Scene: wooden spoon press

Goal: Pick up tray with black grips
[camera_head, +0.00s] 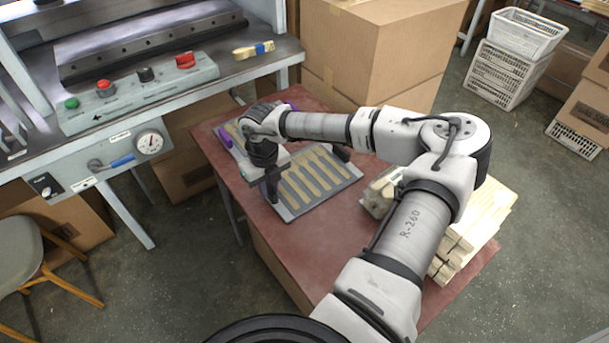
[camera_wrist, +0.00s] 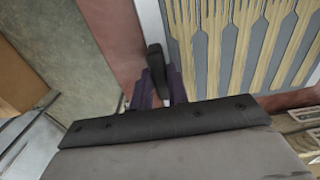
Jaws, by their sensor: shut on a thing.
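The grey tray with black grips (camera_head: 322,203) lies on the red table and holds several flat wooden utensils in a row. Its far black grip (camera_head: 341,153) shows at the upper right side. My gripper (camera_head: 270,187) is at the tray's left side in the head view, shut on the near black grip. In the wrist view, the fingers of my gripper (camera_wrist: 161,88) are on either side of this black grip (camera_wrist: 155,62), next to the tray's pale rim (camera_wrist: 150,22). The tray looks flat; I cannot tell whether it is lifted. My arm hides part of it.
A second tray with purple grips (camera_head: 224,137) lies behind, partly hidden by my arm. Stacked wooden bars (camera_head: 485,212) lie on the right of the red table (camera_head: 268,227). The press bench with its control panel (camera_head: 137,92) stands at left, and cardboard boxes (camera_head: 380,45) stand behind.

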